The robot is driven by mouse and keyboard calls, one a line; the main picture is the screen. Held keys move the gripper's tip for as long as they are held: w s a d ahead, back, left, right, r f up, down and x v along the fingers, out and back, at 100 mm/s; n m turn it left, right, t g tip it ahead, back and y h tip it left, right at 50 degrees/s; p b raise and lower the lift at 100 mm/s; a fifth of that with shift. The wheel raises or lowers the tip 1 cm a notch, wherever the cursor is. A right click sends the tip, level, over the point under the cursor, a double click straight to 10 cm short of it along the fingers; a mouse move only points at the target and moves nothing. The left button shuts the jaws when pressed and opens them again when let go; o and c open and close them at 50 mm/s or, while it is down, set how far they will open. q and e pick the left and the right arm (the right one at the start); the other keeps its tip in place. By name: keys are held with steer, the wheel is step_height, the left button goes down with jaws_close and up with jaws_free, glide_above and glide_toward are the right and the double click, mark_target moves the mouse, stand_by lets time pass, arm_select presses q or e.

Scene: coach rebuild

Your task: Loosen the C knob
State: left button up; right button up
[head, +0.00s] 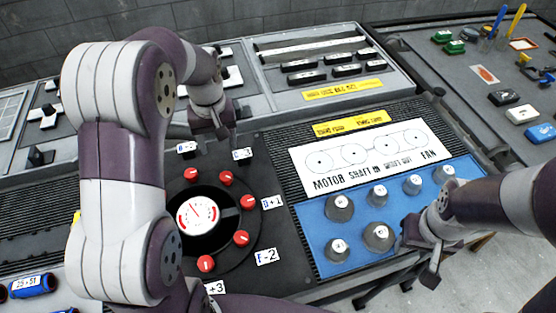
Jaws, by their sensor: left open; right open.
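The C knob is probably the red knob (226,178) at the upper right of the round gauge (196,214), nearest the white C-3 label (242,154). My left gripper (226,143) reaches down from above, just beyond this knob and beside the label. It is open and appears apart from the knob, though its fingertips are small and hard to make out. My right gripper (425,262) is open and empty at the right, by the edge of the blue panel (310,225), away from the knobs.
Other red knobs ring the gauge, one (191,174) at upper left and one (247,202) by the D+1 label (272,202). Grey cylinders (340,207) stand on the blue panel. My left arm covers the gauge's left side. A grey side table (470,70) holds small parts.

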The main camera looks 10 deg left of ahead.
mark_target(226, 175)
arm_select(q)
steer(key=f, duration=0.1)
steer(key=s+f, duration=0.1)
steer(key=f, duration=0.1)
steer(key=shift+s+d+n, duration=0.15)
steer(key=shift+n, duration=0.15)
steer(key=f, duration=0.8)
steer(key=shift+w+f, duration=0.3)
steer(key=c, duration=1)
